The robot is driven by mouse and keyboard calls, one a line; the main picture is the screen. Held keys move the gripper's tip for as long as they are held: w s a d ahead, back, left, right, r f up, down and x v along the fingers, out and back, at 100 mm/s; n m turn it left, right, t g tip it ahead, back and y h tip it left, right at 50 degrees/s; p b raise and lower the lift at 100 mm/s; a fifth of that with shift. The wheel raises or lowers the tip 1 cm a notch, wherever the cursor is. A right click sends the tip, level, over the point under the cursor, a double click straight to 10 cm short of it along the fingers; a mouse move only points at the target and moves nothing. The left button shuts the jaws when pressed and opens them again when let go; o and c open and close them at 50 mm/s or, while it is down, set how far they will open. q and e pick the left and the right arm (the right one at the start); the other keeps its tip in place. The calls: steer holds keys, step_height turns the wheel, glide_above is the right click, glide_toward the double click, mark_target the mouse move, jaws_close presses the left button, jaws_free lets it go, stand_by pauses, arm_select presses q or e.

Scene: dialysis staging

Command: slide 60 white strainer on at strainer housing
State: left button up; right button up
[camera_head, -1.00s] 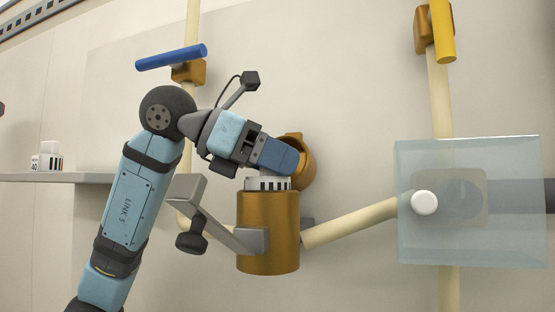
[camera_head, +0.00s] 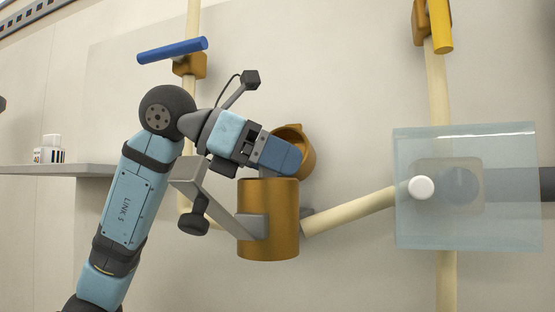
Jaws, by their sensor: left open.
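The brass strainer housing (camera_head: 268,222) is an upright open-topped cylinder in the middle of the head view. Its round brass cap (camera_head: 308,150) stands tilted open behind the rim. My left gripper (camera_head: 282,160) is open, its blue fingers pointing down and right just over the housing's mouth. The white strainer with black stripes is hidden now, so its exact position at or inside the housing cannot be seen. My right gripper is not in view.
A white strainer marked 40 (camera_head: 49,152) stands on the grey shelf (camera_head: 60,169) at left. A blue handle valve (camera_head: 172,51) is above my arm, a yellow handle valve (camera_head: 441,27) at upper right. A clear panel (camera_head: 520,190) stands right of the housing.

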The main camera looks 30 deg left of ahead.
arm_select(q)
steer(key=shift+w+a, duration=0.1)
steer(key=shift+w, duration=0.05)
stand_by(0.3)
steer(key=shift+s+a+r, duration=0.2)
steer(key=shift+a, duration=0.1)
steer(key=b+v, duration=0.1)
steer(key=v, duration=1.2)
steer(key=shift+s, duration=0.1)
